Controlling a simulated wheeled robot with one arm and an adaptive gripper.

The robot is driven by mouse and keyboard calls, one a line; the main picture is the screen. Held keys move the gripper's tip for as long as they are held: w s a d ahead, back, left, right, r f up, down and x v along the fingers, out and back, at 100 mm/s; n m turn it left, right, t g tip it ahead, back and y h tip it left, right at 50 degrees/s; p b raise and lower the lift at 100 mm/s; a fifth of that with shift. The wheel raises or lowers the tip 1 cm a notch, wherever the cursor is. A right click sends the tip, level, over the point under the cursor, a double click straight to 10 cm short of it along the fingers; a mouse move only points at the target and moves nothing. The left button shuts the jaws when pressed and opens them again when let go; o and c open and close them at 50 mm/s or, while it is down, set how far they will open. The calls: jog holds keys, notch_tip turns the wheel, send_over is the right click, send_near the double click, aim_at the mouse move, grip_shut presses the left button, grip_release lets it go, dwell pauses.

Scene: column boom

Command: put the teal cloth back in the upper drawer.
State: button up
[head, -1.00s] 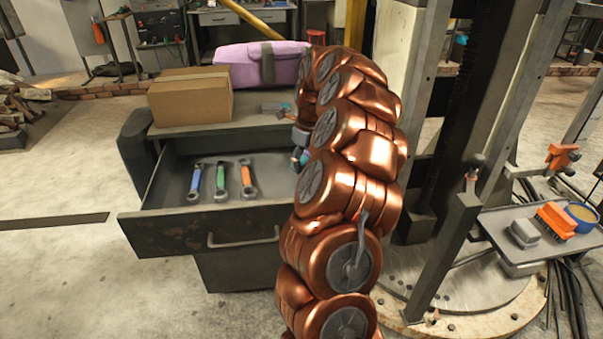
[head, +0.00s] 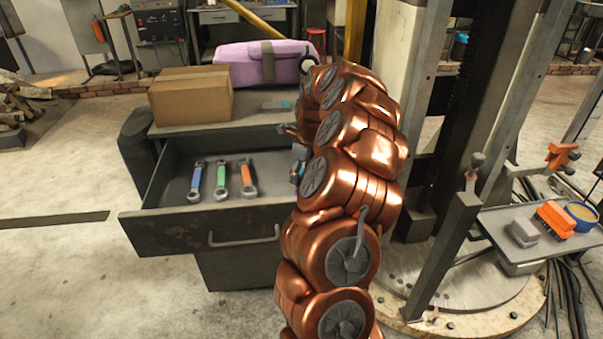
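The upper drawer (head: 160,235) of the dark cabinet is pulled open. Three wrenches lie in it: blue (head: 196,181), green (head: 221,180) and orange (head: 247,179). Its right end is hidden behind my copper arm. Part of my gripper (head: 294,145) shows at the arm's left edge, over the drawer's right rear; its fingers are mostly hidden. A small teal patch (head: 296,171) shows beside it; I cannot tell whether this is the cloth or whether it is held. A small grey and teal item (head: 276,105) lies on the cabinet top; I cannot tell what it is.
A cardboard box (head: 190,95) and a purple bag (head: 262,64) stand on and behind the cabinet top. At the right, a tray (head: 500,228) holds an orange brush (head: 555,219) and other items beside a metal column. The drawer's middle front is bare.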

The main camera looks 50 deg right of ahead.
jog(key=shift+o, duration=0.6)
jog(key=shift+r, duration=0.15)
